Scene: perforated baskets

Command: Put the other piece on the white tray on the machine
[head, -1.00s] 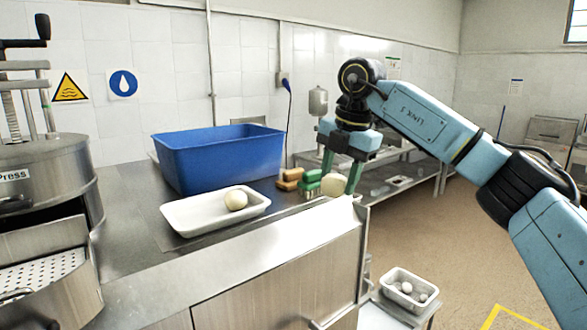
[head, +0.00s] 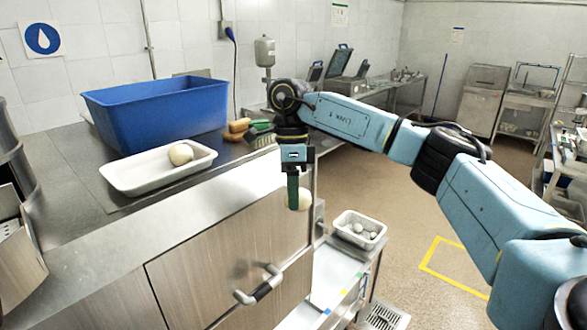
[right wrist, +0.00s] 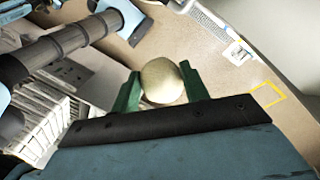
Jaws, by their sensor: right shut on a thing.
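My right gripper (head: 298,190) is shut on a round cream-coloured piece (head: 305,199). It holds the piece in the air in front of the counter's right end, left of and above the small tray on the low stand. In the right wrist view the piece (right wrist: 162,81) sits between the two green fingers (right wrist: 160,90). A white tray (head: 125,184) lies on the steel counter, with one similar round piece (head: 181,154) in it. My left gripper is not in view.
A blue bin (head: 150,120) stands behind the white tray. Brushes (head: 245,128) lie to its right. A small white tray (head: 346,236) with several pale pieces sits on a low stand. The cabinet front has a handle (head: 260,287). Open floor lies to the right.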

